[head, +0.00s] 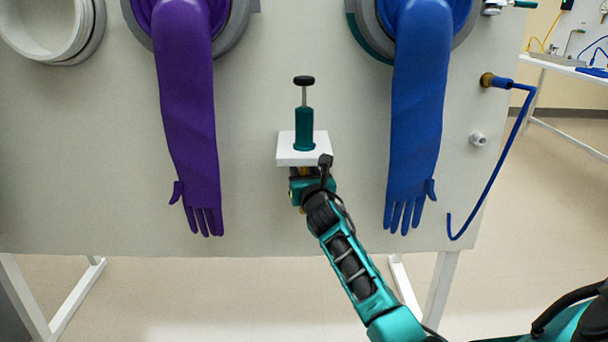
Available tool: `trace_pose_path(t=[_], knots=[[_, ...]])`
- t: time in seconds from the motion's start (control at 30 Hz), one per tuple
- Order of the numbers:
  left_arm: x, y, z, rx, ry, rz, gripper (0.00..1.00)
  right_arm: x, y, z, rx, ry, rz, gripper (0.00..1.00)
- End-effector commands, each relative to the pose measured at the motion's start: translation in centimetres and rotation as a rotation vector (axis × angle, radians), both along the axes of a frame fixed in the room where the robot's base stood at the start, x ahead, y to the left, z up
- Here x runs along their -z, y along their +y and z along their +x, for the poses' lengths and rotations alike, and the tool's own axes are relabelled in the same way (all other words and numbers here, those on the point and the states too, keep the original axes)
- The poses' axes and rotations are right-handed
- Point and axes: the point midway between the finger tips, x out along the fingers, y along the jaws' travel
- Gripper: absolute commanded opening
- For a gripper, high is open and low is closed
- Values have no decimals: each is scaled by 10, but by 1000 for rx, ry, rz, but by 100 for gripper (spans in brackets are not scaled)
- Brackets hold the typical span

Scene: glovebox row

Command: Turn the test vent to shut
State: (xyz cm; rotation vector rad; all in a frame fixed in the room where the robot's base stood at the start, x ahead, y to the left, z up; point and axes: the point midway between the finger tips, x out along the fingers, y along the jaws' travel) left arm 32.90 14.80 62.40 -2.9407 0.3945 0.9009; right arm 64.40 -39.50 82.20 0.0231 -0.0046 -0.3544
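A dark green cylinder (304,130) with a thin rod and a black knob (304,80) stands upright on a small white bracket (288,155) on the glovebox front panel. A small brass-coloured part (304,171) shows just below the bracket; it may be the test vent, but most of it is hidden by my gripper. My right gripper (303,188) is right under the bracket, at this brass part. Its fingers are mostly covered by its own wrist, so I cannot tell whether they touch or grip it. My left gripper is not in view.
A purple glove (185,110) hangs left of the bracket and a blue glove (418,110) hangs right of it. A blue hose (511,137) loops from a port at the panel's right edge, above a grey fitting (477,138). A white ring (45,30) is at upper left.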

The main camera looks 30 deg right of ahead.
Motion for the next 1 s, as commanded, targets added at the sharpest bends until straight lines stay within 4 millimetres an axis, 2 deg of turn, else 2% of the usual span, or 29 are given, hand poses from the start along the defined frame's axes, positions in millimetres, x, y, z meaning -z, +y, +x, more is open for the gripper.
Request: trace_pose_path(t=[0.23,0.63,1.0], knots=[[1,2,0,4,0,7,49,0,0,0,0,0,0,38],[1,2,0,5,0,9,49,0,0,0,0,1,-1,0],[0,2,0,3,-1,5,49,1,0,0,0,1,-1,0]])
